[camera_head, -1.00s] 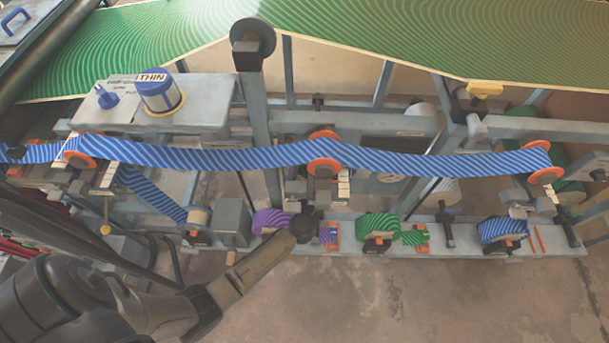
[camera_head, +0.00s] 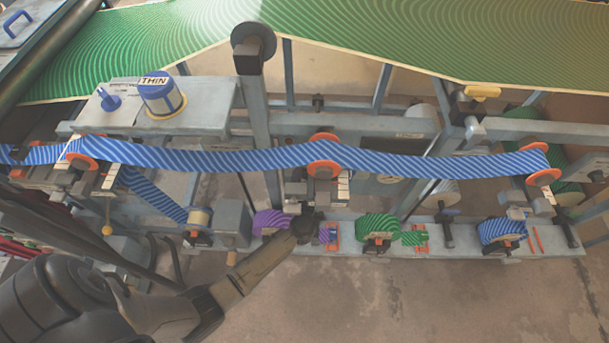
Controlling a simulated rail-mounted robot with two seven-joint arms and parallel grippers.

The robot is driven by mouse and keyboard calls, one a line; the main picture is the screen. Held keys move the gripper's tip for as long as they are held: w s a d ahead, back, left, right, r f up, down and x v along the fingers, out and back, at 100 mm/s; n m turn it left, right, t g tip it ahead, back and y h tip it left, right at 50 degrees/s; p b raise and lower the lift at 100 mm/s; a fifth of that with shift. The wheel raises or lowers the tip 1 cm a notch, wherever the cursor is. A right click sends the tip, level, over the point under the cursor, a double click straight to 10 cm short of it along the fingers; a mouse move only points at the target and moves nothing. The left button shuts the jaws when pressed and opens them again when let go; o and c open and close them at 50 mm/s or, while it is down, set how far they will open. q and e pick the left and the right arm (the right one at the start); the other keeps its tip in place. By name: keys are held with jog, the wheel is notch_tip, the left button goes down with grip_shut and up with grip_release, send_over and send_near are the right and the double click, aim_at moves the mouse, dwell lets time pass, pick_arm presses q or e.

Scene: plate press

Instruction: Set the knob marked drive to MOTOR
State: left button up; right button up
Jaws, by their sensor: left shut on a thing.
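A blue knob (camera_head: 108,98) stands on a pale panel at the upper left; the lettering beside it is too small to read, so I cannot tell whether it is the drive knob. No MOTOR mark is legible. My left gripper (camera_head: 304,228) is far below and right of this knob, at the lower shelf. It is shut and appears to hold the purple striped ribbon (camera_head: 328,235) between its roll (camera_head: 268,223) and its loose end; the fingertips hide the contact. My right gripper is out of view.
A blue-and-white drum (camera_head: 161,98) marked THIN stands right of the knob. A blue striped ribbon (camera_head: 230,160) runs over orange-flanged rollers across the frame. Green (camera_head: 377,227) and blue (camera_head: 500,231) striped rolls sit along the lower shelf. The floor in front is clear.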

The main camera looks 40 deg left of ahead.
pick_arm(q)
jog(key=shift+d+r+m+p, duration=0.1)
jog(key=shift+r+m+p, duration=0.05)
jog(key=shift+m+p, duration=1)
jog(key=m+p, duration=0.2)
jog(key=m, duration=0.1)
jog(key=shift+m, duration=0.35)
jog(key=m+p, duration=0.2)
jog(key=m, duration=0.1)
jog(key=shift+f+m, duration=0.2)
jog(key=shift+m, duration=0.1)
jog(key=m+p, duration=0.2)
jog(key=m, duration=0.1)
jog(key=shift+f+m, duration=0.1)
jog(key=shift+m, duration=0.3)
jog(key=m+p, duration=0.2)
jog(key=m, duration=0.4)
jog(key=shift+f, duration=0.15)
jog(key=shift+f+m+p, duration=0.15)
jog(key=shift+m+p, duration=0.55)
jog(key=shift+m, duration=1)
